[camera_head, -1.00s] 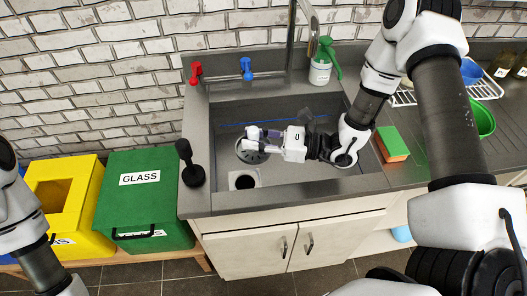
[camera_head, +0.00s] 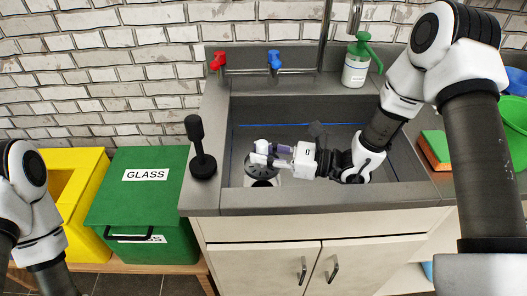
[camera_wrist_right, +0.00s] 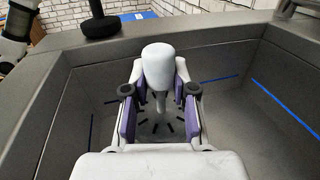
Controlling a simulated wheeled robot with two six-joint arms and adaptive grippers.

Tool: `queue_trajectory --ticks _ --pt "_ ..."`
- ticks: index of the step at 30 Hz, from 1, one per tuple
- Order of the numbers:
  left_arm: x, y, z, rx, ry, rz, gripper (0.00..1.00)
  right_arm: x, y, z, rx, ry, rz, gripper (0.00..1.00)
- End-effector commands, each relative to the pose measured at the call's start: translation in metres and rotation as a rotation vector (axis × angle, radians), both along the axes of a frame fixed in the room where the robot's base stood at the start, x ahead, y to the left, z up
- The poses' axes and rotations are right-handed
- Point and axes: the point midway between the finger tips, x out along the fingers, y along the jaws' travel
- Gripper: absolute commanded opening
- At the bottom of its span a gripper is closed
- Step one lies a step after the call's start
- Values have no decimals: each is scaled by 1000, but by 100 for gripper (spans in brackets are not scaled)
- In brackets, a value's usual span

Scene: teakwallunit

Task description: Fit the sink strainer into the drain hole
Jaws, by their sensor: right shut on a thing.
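My right gripper (camera_head: 272,154) is over the left part of the sink, shut on the strainer's upright handle. The grey slotted strainer (camera_head: 260,171) hangs under the fingers. In the right wrist view its pale rounded knob (camera_wrist_right: 158,64) stands between the purple finger pads, with the slotted disc below. The dark drain hole (camera_head: 262,184) shows just at the disc's near edge, and the disc covers most of it. I cannot tell whether the disc touches the sink floor. My left arm is at the left edge of the head view; its gripper is out of frame.
The grey sink (camera_head: 335,198) has walls around the gripper. A black plunger-like tool (camera_head: 202,165) stands on the left rim. Red (camera_head: 217,62) and blue (camera_head: 274,60) taps and a green-topped bottle (camera_head: 356,68) are behind. A sponge (camera_head: 436,148) lies to the right.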

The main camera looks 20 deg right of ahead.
Motion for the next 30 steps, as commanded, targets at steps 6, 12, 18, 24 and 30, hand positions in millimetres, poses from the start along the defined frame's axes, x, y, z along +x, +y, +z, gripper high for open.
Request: queue_trajectory --ticks 6,12,18,24,30 --pt "0 0 -12 0 0 0 0 0 0 -9 1 1 -1 0" --pt "0 0 -34 0 0 0 0 0 0 -33 0 0 -1 0" --pt "0 0 -53 0 0 0 0 0 0 -54 0 0 0 0" --pt "0 0 -57 0 0 0 0 0 0 -59 1 -1 0 0" --pt "0 0 -56 0 0 0 0 0 0 -58 0 0 0 0"
